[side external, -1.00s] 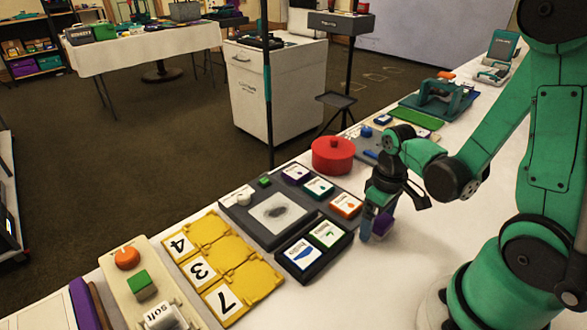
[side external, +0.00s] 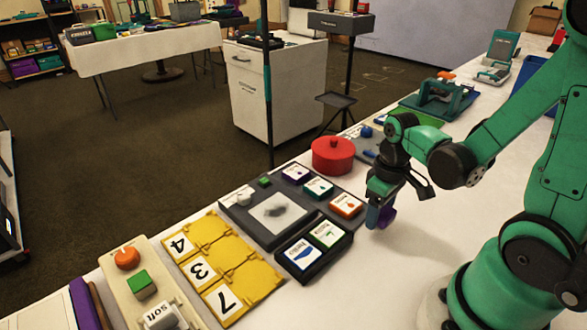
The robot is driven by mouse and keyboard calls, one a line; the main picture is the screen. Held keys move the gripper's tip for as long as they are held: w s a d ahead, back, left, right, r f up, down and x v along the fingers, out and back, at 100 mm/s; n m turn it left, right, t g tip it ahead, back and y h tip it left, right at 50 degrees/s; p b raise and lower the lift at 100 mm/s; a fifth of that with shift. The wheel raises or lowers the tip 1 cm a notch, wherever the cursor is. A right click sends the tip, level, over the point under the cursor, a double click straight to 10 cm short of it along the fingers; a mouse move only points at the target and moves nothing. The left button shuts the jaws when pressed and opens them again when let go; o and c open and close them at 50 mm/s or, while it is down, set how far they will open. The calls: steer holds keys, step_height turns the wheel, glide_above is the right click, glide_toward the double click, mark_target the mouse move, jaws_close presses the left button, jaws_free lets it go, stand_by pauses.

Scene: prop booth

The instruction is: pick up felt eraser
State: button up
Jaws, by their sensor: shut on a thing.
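My gripper (side external: 379,212) points down over the white table, just right of the dark tray with the blue and green cards.
A dark tray (side external: 305,276) holds cards left of my gripper. Behind it are a grey board (side external: 240,222) with small boxes and a red round container (side external: 333,155). Yellow number tiles (side external: 238,281) lie further left. Bare white table (side external: 350,300) is in front.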

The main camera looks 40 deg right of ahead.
step_height(320, 180, up, 18)
stand_by(0.6)
